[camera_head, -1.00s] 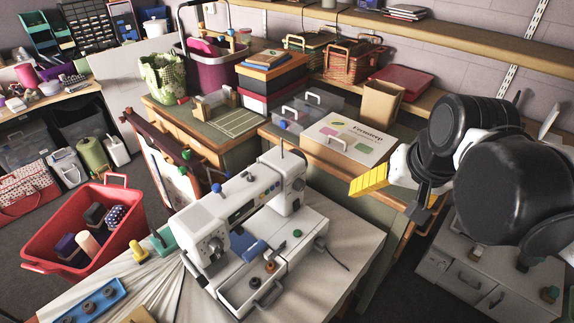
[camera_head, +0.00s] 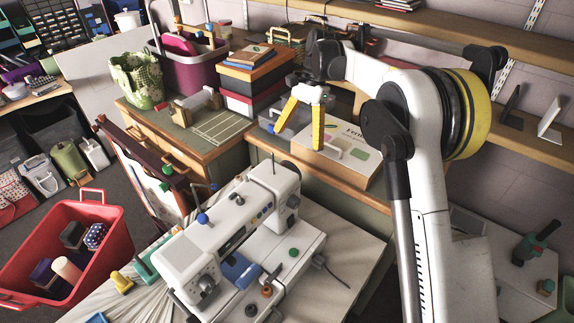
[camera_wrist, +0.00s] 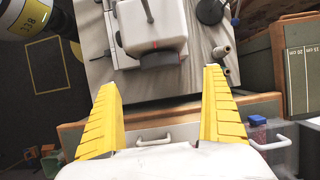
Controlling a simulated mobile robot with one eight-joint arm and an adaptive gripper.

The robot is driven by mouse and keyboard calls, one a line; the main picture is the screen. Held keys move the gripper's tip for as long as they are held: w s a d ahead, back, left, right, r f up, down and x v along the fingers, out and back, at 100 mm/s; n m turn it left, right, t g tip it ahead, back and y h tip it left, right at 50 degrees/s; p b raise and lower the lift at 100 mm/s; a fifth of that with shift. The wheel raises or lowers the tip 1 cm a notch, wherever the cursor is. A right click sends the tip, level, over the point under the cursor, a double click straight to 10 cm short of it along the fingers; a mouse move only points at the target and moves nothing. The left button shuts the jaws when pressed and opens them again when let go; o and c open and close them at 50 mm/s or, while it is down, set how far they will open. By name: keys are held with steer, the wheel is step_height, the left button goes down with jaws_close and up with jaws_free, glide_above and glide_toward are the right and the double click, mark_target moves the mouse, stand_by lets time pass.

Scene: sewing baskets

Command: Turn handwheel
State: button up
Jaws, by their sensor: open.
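The white sewing machine (camera_head: 232,228) stands on the pale cloth-covered table. Its dark round handwheel (camera_head: 290,168) shows behind the right end of the machine in the head view. In the wrist view the handwheel (camera_wrist: 158,60) is a dark disc on the end of the white machine body (camera_wrist: 150,22). My gripper (camera_head: 301,134) has two yellow fingers pointing down, apart and empty, beyond the machine. In the wrist view my gripper (camera_wrist: 160,80) faces the handwheel, which lies between and just past the fingertips. No contact shows.
A cabinet with a cardboard box (camera_head: 345,147) stands behind the machine, below my gripper. A spool pin stands up on the machine's top. A red basket (camera_head: 82,218) with several spools is at the left.

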steer(key=b+x, duration=0.3)
steer(key=x, duration=0.7)
steer(key=shift+s+f+b, duration=0.2)
steer(key=shift+f+b, duration=0.1)
steer(key=shift+f, duration=0.05)
steer(key=c, duration=1.2)
